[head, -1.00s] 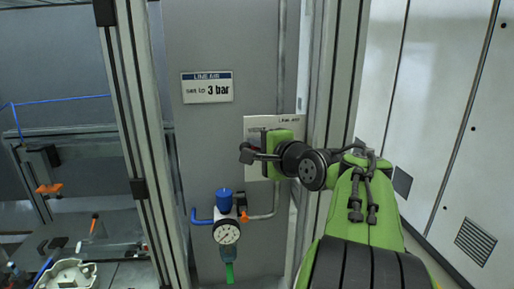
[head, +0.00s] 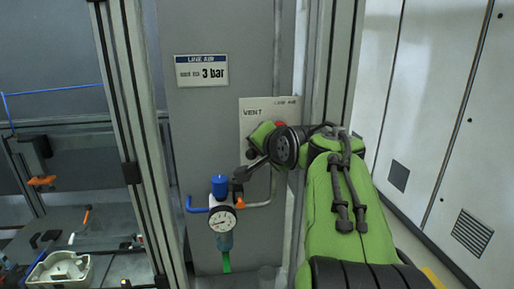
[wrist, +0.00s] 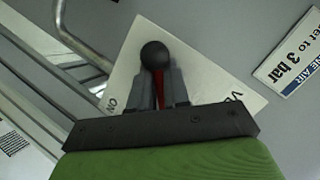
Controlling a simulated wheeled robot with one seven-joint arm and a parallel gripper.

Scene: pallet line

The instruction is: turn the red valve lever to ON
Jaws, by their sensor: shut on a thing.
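The red valve lever (wrist: 160,92) with its black ball knob (wrist: 154,54) stands between the two grey fingers of my gripper (wrist: 160,80) in the wrist view. The fingers are shut on the lever just below the knob. The white valve plate (wrist: 141,62) lies behind, with "ON" at its left and the start of "VENT" at its right; the lever points between the two words. In the head view my gripper (head: 247,170) points down and left in front of the plate (head: 256,105). A bit of red (head: 281,124) shows at the valve; the rest is hidden by my gripper.
Below the plate are a blue-capped regulator (head: 219,187) with a pressure gauge (head: 222,220) and pipes close to my gripper. A "set to 3 bar" sign (head: 201,71) is above left. Frame posts (head: 130,130) stand at the left and behind my arm.

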